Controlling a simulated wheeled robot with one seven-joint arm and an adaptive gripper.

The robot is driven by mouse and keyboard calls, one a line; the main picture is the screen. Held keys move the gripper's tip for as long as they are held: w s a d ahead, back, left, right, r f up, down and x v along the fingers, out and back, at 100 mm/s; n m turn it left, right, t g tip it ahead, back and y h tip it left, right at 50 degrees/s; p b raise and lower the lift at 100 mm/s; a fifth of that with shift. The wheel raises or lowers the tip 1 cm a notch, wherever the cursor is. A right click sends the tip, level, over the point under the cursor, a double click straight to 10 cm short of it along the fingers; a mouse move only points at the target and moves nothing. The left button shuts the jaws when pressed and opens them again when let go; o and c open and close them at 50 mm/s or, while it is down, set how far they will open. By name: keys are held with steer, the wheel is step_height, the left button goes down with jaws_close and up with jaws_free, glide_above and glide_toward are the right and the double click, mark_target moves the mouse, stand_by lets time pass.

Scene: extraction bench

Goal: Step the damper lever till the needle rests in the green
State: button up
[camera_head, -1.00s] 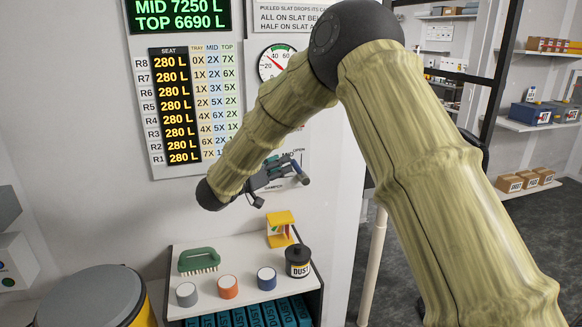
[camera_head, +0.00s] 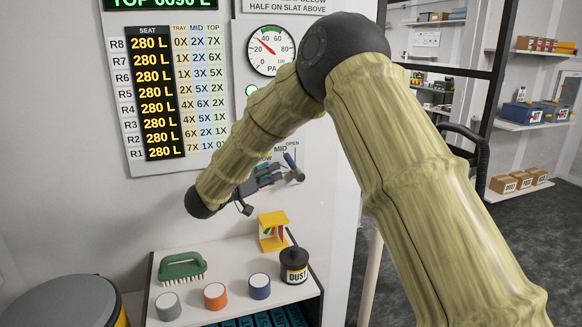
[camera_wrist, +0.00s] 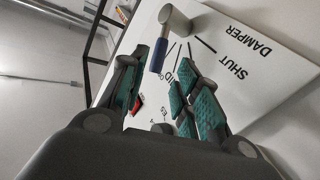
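The damper lever, with its blue handle (camera_head: 290,160) and grey hub, is on the white wall panel below the gauge. The handle points up and slightly left from the hub, near the MID and OPEN marks. In the wrist view the blue handle (camera_wrist: 158,56) and the hub (camera_wrist: 176,20) lie just beyond the fingertips. My gripper (camera_head: 272,172) is left of the lever. Its teal-padded fingers (camera_wrist: 165,82) are spread apart with nothing between them. The round gauge (camera_head: 270,48) has a red needle pointing up-left, near 20 to 40.
Below is a shelf (camera_head: 235,253) with a green brush (camera_head: 181,267), a yellow stand (camera_head: 272,231), a black dust jar (camera_head: 294,266) and several round tins. A drum (camera_head: 62,303) stands at lower left.

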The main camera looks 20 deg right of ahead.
mark_target(288, 164)
steer(key=p+x, duration=0.2)
steer(key=x, duration=0.8)
jaws_close()
